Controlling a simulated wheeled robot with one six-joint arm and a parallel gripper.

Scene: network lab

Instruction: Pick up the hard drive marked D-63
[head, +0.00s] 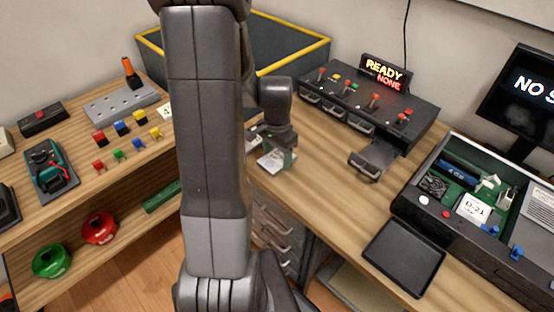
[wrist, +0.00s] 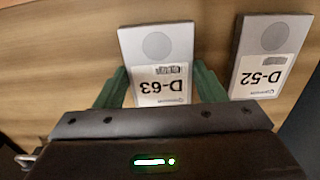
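The hard drive marked D-63 (wrist: 157,52) is a flat light-grey block with a white label, upside down in the wrist view. My gripper (wrist: 160,88) has green fingers on both sides of this drive, very close to its edges; I see no clear grip on it. In the head view my gripper (head: 277,150) is low over the desk's left end, with a drive partly visible under it. A second drive, marked D-52 (wrist: 270,55), lies just right of the right finger in the wrist view.
A dock console (head: 370,105) with a "READY NONE" display stands behind. An open chassis (head: 480,200) holding a drive marked D-21 (head: 474,209) is at right. An empty dark tray (head: 403,257) lies at the front. Bare desk lies between gripper and tray.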

